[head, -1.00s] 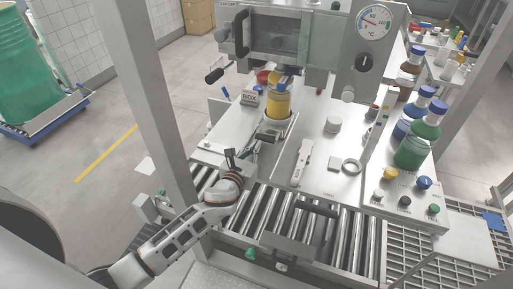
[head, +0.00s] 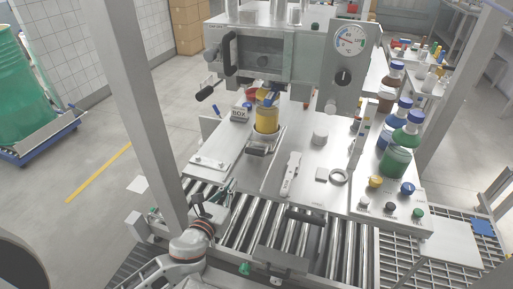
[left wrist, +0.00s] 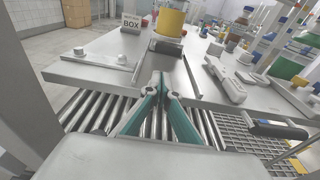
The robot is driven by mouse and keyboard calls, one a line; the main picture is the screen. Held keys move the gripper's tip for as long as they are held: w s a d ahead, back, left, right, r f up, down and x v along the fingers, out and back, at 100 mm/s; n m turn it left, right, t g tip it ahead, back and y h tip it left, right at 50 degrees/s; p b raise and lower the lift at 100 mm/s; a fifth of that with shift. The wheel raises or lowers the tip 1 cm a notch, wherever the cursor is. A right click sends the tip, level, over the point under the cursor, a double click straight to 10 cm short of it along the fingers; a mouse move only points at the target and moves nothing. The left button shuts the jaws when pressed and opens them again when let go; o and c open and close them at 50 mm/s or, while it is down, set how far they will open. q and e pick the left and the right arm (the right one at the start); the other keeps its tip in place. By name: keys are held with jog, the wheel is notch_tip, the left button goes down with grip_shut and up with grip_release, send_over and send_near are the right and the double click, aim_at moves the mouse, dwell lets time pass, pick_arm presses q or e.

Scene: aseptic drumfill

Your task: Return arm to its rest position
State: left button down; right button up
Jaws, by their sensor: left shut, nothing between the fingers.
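My left arm comes in at the bottom left of the head view, with its left gripper (head: 214,199) over the front-left edge of the steel worktop and the rollers. In the left wrist view the two teal fingers (left wrist: 160,86) meet at their tips, shut and empty. They point toward the worktop edge, apart from the yellow container (left wrist: 170,22). That container (head: 267,118) stands upright in a holder near the middle of the worktop. My right gripper is not in view.
A roller conveyor (head: 240,222) runs below the worktop's front edge. A steel post (head: 140,110) stands left of my arm. A white handheld tool (head: 291,174), a ring (head: 338,177) and a button panel (head: 390,205) lie to the right. A glass-fronted cabinet (head: 262,55) stands behind.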

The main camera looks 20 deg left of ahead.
pick_arm(q)
jog(key=s+d+f+n+g+h, duration=0.1)
jog(key=s+f+n, duration=0.7)
jog(key=n, duration=0.8)
jog(key=s+d+f+n+g+h, duration=0.1)
jog(key=s+d+f+n+g, duration=0.2)
jog(key=s+f+n, duration=0.6)
jog(key=s+n+g, duration=0.1)
jog(key=s+n, duration=0.3)
jog(key=n, duration=0.3)
jog(key=shift+s+f+g, duration=0.2)
jog(key=shift+s+g, duration=0.05)
jog(key=shift+g, duration=0.15)
